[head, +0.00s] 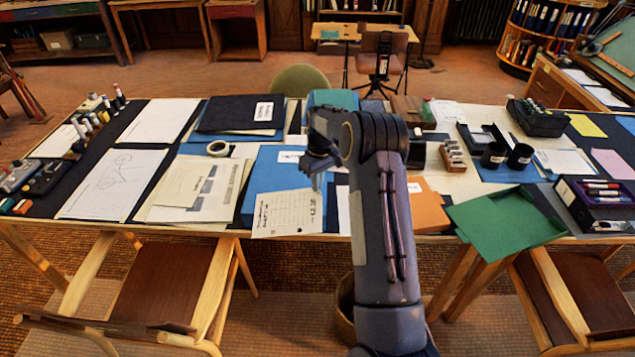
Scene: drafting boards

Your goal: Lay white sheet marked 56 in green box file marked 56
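A white sheet (287,214) with printed lines and a larger dark mark hangs at the front edge of the table; I cannot read the number. My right gripper (318,182) is at its upper right corner and appears shut on it. My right arm hides part of the gripper and the table behind it. A green box file (505,222) lies open at the front right of the table, tilted in the picture and reaching over the front edge. No number is readable on it. It is well to the right of the sheet and gripper. My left gripper is out of view.
A blue box file (270,180) lies just behind the sheet. An orange folder (428,207) lies between my arm and the green box. Two black cups (507,156) stand behind the green box. A black box with markers (596,203) is at its right. Chairs stand in front.

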